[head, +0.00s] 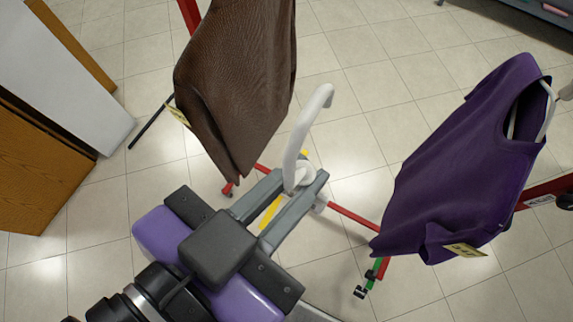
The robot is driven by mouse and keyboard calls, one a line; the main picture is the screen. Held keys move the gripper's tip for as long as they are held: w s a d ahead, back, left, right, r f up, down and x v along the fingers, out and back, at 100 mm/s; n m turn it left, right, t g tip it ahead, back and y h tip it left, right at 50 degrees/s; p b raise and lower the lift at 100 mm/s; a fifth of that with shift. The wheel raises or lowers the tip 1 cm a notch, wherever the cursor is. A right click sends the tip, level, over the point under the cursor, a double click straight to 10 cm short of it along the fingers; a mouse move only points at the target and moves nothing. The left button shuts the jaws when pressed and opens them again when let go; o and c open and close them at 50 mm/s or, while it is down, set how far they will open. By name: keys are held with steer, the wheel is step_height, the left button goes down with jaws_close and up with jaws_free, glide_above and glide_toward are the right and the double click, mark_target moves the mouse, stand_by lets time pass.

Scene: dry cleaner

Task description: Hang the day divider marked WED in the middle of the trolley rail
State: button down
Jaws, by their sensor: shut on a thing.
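My gripper (298,184) is in the lower middle of the head view, its two grey fingers shut on a white hook-shaped piece (306,130). I take this piece to be the day divider. Its curved end points up and away from the fingers, and no WED mark can be read on it. The trolley shows as red bars (354,216) near the floor and a red part (548,190) at the right edge. I cannot make out its top rail. The held piece stands between a brown garment (238,75) and a purple shirt (450,160), apart from the shirt.
The brown garment hangs close to the left of the held piece and carries a yellow tag (179,116). The purple shirt hangs at right with a yellow tag (465,250). A white and wood counter (70,85) stands at left. Tiled floor lies open between the garments.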

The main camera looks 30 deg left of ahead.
steer(key=w+b, duration=0.2)
steer(key=w, duration=2.2)
steer(key=shift+d, duration=0.4)
stand_by(1.2)
steer(key=shift+w, duration=0.2)
steer(key=shift+w+f, duration=0.1)
steer(key=shift+w, duration=0.5)
steer(key=shift+w, duration=0.1)
stand_by(0.4)
steer(key=shift+w+d+p, duration=0.1)
steer(key=shift+w+p, duration=0.2)
steer(key=shift+w, duration=2.55)
steer(key=shift+f, duration=0.15)
steer(key=shift+f+b, duration=1.1)
steer(key=shift+f, duration=0.35)
